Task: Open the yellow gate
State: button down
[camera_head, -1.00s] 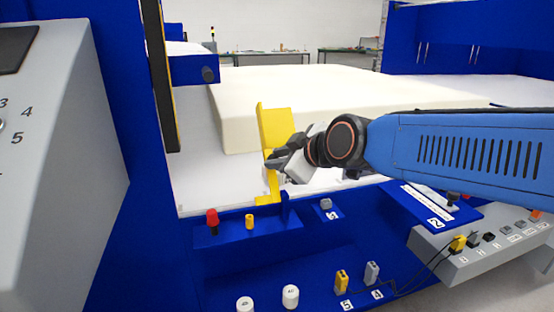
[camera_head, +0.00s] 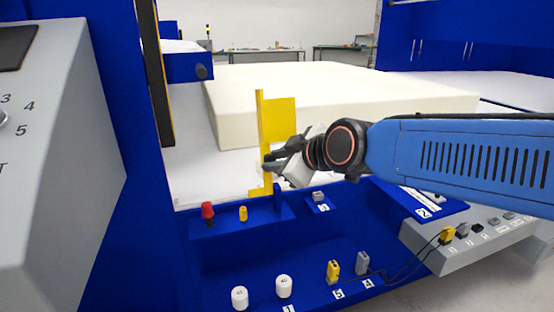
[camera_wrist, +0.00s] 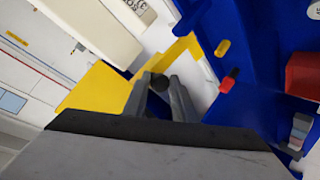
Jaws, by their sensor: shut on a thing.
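The yellow gate (camera_head: 279,120) stands upright at the front edge of the white table surface, in front of a large cream foam block (camera_head: 340,95). My gripper (camera_head: 268,163) reaches in from the right and is at the gate's lower upright, below its wide panel. The exact contact is small and partly hidden by the fingers.
A blue ledge below the gate carries a red knob (camera_head: 208,211) and a small yellow peg (camera_head: 243,213). White knobs (camera_head: 284,286) and yellow and grey switches sit lower down. A grey control box (camera_head: 55,150) stands at left, beside a blue post.

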jog(key=shift+s+a+f, duration=0.15)
jog(key=shift+f, duration=0.5)
jog(key=c, duration=1.9)
grip_release()
jog(key=o, duration=0.4)
jog(key=shift+a, duration=0.2)
jog(key=shift+c, duration=0.2)
jog(key=shift+r, duration=0.15)
jog(key=shift+d+r, duration=0.1)
jog(key=shift+r, duration=0.05)
jog(key=v, duration=1.7)
jog(key=shift+d, duration=0.15)
jog(key=s+d+f+m+g+h, duration=0.2)
jog(key=d+f+m, duration=0.4)
jog(key=d+f, duration=0.3)
jog(key=s+d+f+m+g+h, duration=0.3)
jog(key=s+d+f+m+h, duration=0.2)
jog(key=f, duration=1.1)
jog(key=s+d+m, duration=0.2)
jog(key=d, duration=0.2)
jog(key=shift+d+f+m+g, duration=0.15)
jog(key=shift+d+m+g, duration=0.15)
